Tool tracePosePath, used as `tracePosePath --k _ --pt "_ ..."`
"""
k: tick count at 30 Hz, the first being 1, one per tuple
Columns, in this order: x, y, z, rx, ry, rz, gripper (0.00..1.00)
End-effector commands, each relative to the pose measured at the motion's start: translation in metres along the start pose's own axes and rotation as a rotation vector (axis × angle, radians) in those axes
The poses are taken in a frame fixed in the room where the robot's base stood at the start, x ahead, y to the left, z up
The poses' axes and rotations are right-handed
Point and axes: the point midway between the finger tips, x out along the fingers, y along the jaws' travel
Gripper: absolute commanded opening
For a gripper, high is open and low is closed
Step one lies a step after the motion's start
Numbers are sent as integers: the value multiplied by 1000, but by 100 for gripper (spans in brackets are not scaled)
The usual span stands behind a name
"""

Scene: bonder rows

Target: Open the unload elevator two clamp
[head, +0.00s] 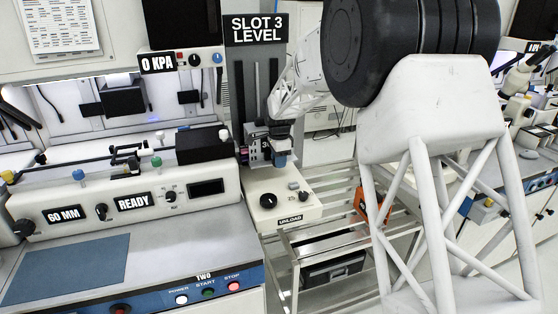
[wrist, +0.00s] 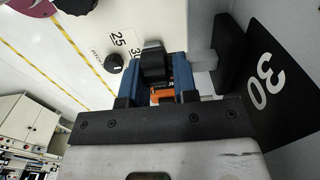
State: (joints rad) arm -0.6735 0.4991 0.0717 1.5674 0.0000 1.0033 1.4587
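The unload elevator (head: 262,200) has a white base marked UNLOAD, a dark knob on its top and a dark upright column behind. Its carriage (head: 256,152) sits partway up the column. My gripper (head: 280,160) is at the carriage, its blue fingertips just showing in the head view. In the wrist view, my gripper's blue fingers (wrist: 155,76) stand apart, one on each side of a dark rounded part (wrist: 153,60), probably the clamp. An orange piece (wrist: 161,95) shows between the fingers. I cannot tell whether the fingers touch the dark part; the clamp's state is unclear.
A sign (head: 257,29) reading SLOT 3 LEVEL tops the column. Left stands a bench machine (head: 130,200) with READY and 60 MM labels and a blue mat (head: 66,268). A metal rack (head: 335,240) stands below right. A black plate marked 30 (wrist: 270,85) is close right of my gripper.

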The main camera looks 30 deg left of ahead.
Motion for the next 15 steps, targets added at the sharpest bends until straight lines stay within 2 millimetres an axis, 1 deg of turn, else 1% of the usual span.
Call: tracePosePath --k 1,3,4,11,15 --pt "0 0 0 0 0 0 14" --pt "0 0 0 0 0 0 4" --pt "0 0 0 0 0 0 0" --pt "0 1 0 0 0 0 0" --pt "-1 8 0 0 0 0 0"
